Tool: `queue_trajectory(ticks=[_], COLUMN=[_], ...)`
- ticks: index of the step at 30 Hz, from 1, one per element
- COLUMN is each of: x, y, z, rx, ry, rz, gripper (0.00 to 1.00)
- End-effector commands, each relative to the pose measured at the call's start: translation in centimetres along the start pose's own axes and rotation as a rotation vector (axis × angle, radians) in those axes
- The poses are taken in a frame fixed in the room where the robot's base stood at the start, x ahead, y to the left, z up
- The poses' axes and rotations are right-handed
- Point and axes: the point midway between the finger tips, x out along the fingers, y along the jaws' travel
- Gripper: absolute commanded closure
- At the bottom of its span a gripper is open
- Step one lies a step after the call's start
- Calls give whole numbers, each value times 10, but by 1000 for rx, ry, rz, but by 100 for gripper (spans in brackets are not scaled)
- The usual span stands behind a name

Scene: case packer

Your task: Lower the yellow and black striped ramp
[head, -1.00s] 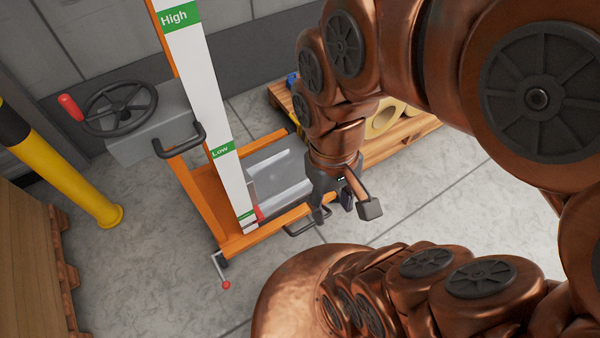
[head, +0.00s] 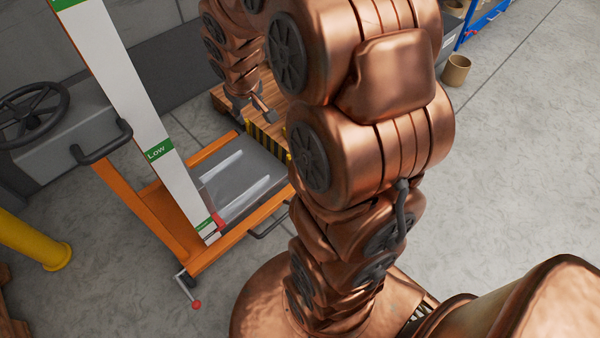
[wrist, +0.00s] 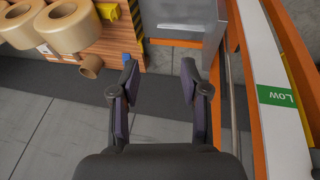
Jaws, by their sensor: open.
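A yellow and black striped edge, which looks like the ramp (head: 268,142), shows at the far end of the orange lift's grey platform (head: 240,176), beside the wooden pallet. My arm hides part of it. In the wrist view a small piece of yellow and black (wrist: 137,14) shows at the top, between the pallet and the grey platform. My gripper (head: 250,104) is above the pallet side, apart from the striped edge. In the wrist view my gripper (wrist: 158,72) is open, with nothing between its fingers.
A wooden pallet (wrist: 105,40) with brown rolls (wrist: 68,25) stands close by. A yellow post (head: 35,242) is at left.

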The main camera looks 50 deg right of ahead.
Motion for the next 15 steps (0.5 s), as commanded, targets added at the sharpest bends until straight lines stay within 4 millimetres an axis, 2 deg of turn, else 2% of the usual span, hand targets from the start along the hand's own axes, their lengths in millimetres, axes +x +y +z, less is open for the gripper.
queue_trajectory(ticks=[1,7,15], x=[30,107,212], y=[9,48,97], z=[-6,-41,-68], rx=[1,-13,-35], ry=[21,146,313], rz=[7,35,57], gripper=[55,55,55])
